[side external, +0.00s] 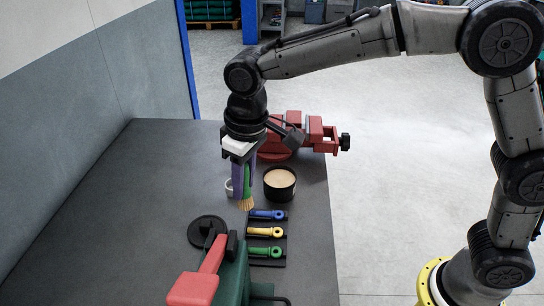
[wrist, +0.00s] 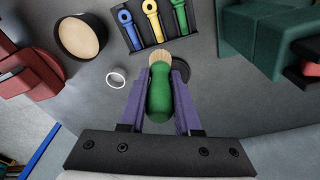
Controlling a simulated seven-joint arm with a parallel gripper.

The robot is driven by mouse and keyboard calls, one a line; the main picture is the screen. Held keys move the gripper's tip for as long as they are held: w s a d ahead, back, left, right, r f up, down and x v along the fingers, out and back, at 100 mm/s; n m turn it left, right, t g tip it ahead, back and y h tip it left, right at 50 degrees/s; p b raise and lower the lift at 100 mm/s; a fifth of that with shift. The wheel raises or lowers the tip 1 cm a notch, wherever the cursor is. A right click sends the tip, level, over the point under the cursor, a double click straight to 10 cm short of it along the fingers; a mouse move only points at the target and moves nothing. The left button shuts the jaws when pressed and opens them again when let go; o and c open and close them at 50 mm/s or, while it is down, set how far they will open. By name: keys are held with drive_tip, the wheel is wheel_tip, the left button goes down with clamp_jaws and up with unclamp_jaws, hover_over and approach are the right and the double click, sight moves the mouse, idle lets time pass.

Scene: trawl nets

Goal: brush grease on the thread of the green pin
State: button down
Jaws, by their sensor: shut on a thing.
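My gripper (side external: 241,180) is shut on a brush with a green handle (wrist: 160,95); the purple fingers show on both sides of it in the wrist view (wrist: 160,105). The pale bristles (side external: 246,204) point down, above the table and left of the grease tub. The green pin (side external: 264,250) lies in a dark tray (side external: 282,263) beside a yellow pin (side external: 264,231) and a blue pin (side external: 267,214). The green pin also shows in the wrist view (wrist: 180,15). A black tub (side external: 279,190) holds cream-coloured grease (side external: 280,178). Whether grease is on the bristles I cannot tell.
A white ring (wrist: 116,77) lies on the table (side external: 130,210) near the brush. A red vice (side external: 300,138) stands behind the tub. A green machine with a red lever (side external: 198,283) and a black disc (side external: 205,230) stand in front. The table's left side is clear.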

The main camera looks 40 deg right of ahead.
drive_tip(key=s+a+n, duration=0.1)
drive_tip(key=s+a, duration=0.2)
drive_tip(key=a, duration=0.2)
drive_tip(key=shift+w+d+f, duration=0.1)
drive_tip(key=shift+d+f, duration=0.05)
drive_tip(key=shift+f, duration=1.5)
drive_tip(key=shift+w+d+f, duration=0.1)
drive_tip(key=shift+f, duration=1.55)
drive_tip(key=shift+s+d+f, duration=0.35)
drive_tip(key=shift+s+f, duration=0.05)
drive_tip(key=shift+f, duration=0.15)
drive_tip(key=shift+s+d, duration=1.05)
drive_tip(key=shift+d, duration=0.05)
drive_tip(key=shift+w+a, duration=1.3)
drive_tip(key=shift+a, duration=0.1)
drive_tip(key=shift+w+a+r, duration=0.15)
drive_tip(key=shift+r, duration=0.05)
wheel_tip(320, 180, up, 8)
drive_tip(key=shift+f, duration=0.15)
